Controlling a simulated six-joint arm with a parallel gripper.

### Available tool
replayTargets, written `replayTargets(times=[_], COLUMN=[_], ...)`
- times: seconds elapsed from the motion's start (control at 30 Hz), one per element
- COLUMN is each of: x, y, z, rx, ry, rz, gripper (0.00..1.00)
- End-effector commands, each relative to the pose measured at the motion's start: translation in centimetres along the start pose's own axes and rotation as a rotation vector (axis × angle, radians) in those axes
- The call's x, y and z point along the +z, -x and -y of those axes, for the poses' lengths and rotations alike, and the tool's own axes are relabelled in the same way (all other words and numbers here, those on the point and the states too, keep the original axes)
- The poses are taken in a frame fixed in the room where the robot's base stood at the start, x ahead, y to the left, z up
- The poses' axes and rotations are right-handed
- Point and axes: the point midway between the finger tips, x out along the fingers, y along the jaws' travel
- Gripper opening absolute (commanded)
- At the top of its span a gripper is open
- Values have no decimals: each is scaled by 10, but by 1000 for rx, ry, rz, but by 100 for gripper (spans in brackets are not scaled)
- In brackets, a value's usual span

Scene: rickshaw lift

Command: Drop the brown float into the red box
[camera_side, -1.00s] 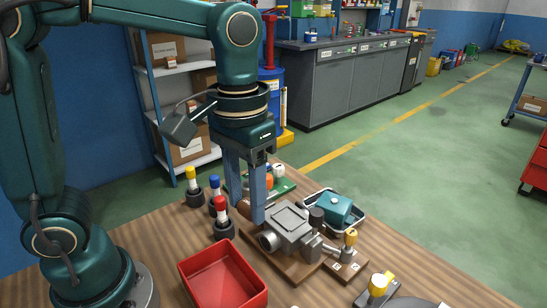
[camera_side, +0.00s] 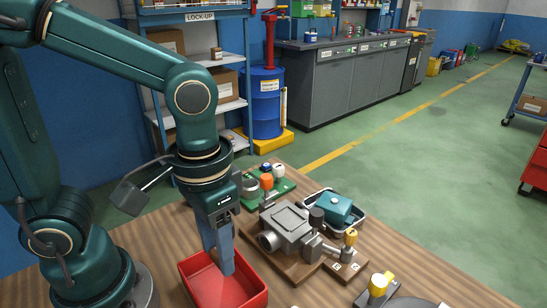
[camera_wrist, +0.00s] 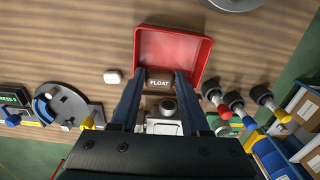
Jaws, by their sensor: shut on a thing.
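The brown float (camera_wrist: 159,84), labelled FLOAT, is held between the two fingers of my gripper (camera_wrist: 160,77) in the wrist view. In the side view my gripper (camera_side: 224,270) points down at the red box (camera_side: 247,299), and its fingers overlap the box's inside. The float cannot be made out there, hidden by the fingers. In the wrist view the open red box (camera_wrist: 172,45) lies beyond the fingertips, and the float overlaps its near part. The inside that shows is empty. How high the float is above the box floor is hard to tell.
A grey metal housing (camera_side: 288,222) on a wooden board stands right of the box. A tray with a teal block (camera_side: 340,210) is behind it. Coloured-top posts (camera_wrist: 222,109) stand beside the box in the wrist view. A small white block (camera_wrist: 112,77) lies on the table.

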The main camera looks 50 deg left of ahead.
Motion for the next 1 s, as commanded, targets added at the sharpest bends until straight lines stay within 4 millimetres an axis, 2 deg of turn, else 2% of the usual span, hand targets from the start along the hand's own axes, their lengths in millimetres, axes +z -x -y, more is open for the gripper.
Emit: replayTargets(times=[0.37, 0.4, 0.47, 0.8, 1.0], x=[0, 0, 0, 0, -1], y=[-5, -5, -5, -3, 16], z=[0, 0, 0, 0, 0], rx=[0, 0, 0, 0, 2], ry=[0, 0, 0, 0, 0], rz=[0, 0, 0, -1, -6], gripper=[0, 57, 80, 81, 81])
